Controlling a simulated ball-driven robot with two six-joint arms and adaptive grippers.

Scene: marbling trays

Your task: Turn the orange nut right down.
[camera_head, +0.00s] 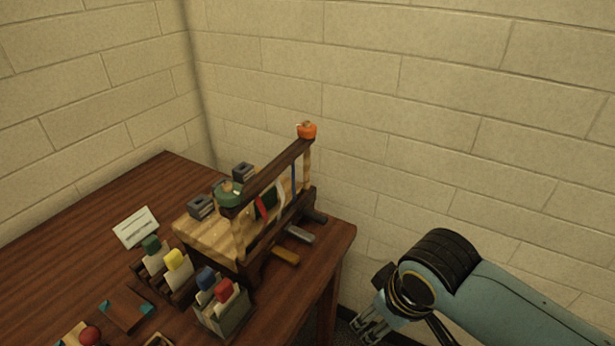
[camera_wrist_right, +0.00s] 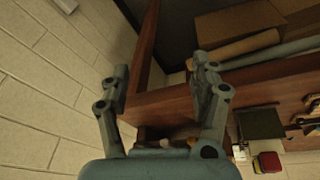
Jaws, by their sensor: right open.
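The orange nut (camera_head: 307,130) sits on top of the far post of a wooden press-like frame (camera_head: 268,180) on the table, up against the back wall. A green nut (camera_head: 229,192) sits at the near end of the same dark top bar. My right gripper (camera_head: 369,328) is low at the right in the head view, off the table's edge and well apart from the orange nut. The right wrist view shows its two fingers (camera_wrist_right: 163,85) spread with nothing between them. My left gripper is not in view.
The wooden table (camera_head: 60,240) also holds a white card (camera_head: 136,228), colour-topped holders (camera_head: 174,262), a box (camera_head: 222,312) and a red ball (camera_head: 90,335). Brick walls (camera_head: 450,80) close off the back. In the right wrist view, rolls (camera_wrist_right: 240,47) lie on a lower shelf.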

